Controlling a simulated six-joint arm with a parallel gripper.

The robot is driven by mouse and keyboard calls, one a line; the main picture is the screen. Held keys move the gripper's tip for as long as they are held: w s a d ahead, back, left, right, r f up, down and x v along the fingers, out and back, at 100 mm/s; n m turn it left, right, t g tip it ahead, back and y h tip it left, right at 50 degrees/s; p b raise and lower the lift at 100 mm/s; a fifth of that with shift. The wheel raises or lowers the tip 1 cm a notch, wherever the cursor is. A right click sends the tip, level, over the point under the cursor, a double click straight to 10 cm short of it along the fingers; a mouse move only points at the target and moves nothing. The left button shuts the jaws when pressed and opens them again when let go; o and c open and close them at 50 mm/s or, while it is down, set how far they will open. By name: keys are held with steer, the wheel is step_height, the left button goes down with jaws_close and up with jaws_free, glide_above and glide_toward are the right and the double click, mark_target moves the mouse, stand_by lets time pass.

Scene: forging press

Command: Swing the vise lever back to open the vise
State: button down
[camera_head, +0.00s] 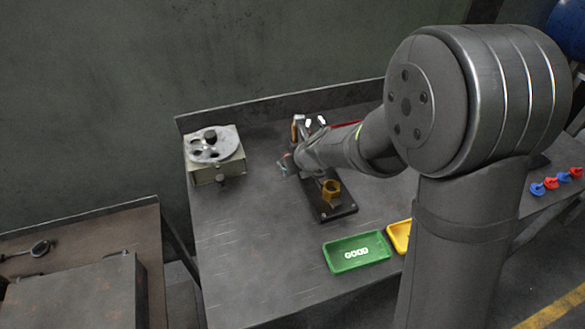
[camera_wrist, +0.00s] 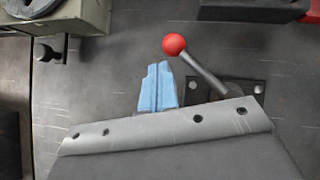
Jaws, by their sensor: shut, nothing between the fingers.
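The vise lever is a grey rod with a red ball knob (camera_wrist: 174,45), seen in the wrist view. It slants from the knob down to the right toward a dark plate (camera_wrist: 252,87) with bolts. My gripper (camera_wrist: 157,86) shows blue fingers pressed together and empty, just left of the rod and below the knob in the picture. I cannot tell whether the fingers touch the lever. In the head view, the vise's dark base plate (camera_head: 340,209) with a brass-coloured part (camera_head: 330,190) stands on the bench, and my arm hides much of the vise and the lever.
A machine with a round holed disc (camera_head: 215,145) stands at the bench's back left. Red and blue knobs (camera_head: 551,183) are at the right. The bench's left front is clear.

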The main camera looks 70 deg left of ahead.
steer(key=shift+w+a, duration=0.15)
steer(key=shift+a, duration=0.3)
stand_by(0.4)
steer(key=shift+r, duration=0.1)
steer(key=s+d+r, duration=0.1)
steer(key=d+r, duration=0.5)
steer(key=r, duration=0.1)
steer(key=shift+d+r, duration=0.15)
steer(key=shift+r, duration=0.15)
steer(key=shift+s, duration=0.1)
stand_by(0.5)
